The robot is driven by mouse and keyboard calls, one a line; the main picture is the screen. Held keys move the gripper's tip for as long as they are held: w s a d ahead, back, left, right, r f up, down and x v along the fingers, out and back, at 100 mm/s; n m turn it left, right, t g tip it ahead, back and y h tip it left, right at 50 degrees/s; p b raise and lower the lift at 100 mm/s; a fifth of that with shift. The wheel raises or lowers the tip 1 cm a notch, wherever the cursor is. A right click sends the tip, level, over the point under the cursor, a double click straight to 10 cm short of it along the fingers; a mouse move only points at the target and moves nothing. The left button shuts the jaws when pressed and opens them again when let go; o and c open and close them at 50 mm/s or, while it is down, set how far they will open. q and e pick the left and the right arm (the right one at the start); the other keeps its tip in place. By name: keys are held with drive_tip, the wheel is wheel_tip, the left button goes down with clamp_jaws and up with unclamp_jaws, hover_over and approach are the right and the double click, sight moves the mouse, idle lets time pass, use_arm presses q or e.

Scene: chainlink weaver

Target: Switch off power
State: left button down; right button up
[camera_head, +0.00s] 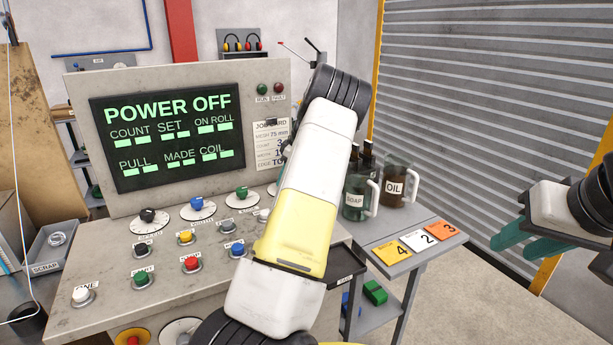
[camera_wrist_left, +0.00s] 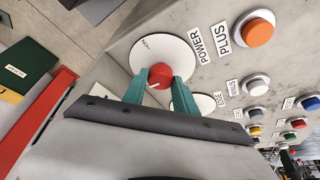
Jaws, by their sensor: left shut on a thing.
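A red knob (camera_wrist_left: 161,76) sits on a round white dial (camera_wrist_left: 150,50) beside the label POWER in the left wrist view. My left gripper (camera_wrist_left: 167,80) has its teal fingers on either side of the knob and is shut on it. In the head view the left gripper and this knob are hidden behind my white and yellow arm. The panel's screen (camera_head: 168,137) reads POWER OFF in green letters. My right gripper (camera_head: 550,250) is at the right edge of the head view, its teal fingers apart and empty, away from the panel.
An orange button (camera_wrist_left: 257,33) labelled PLUS is beside the power dial. Several coloured buttons and knobs cover the control panel (camera_head: 105,315). A grey cart (camera_head: 420,215) at the right carries the SOAP jug (camera_head: 354,198), the OIL jug (camera_head: 393,188) and numbered cards.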

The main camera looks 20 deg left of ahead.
use_arm(q)
drive_tip(key=c, duration=1)
unclamp_jaws()
drive_tip(key=shift+f, duration=0.1)
drive_tip(key=v, duration=0.8)
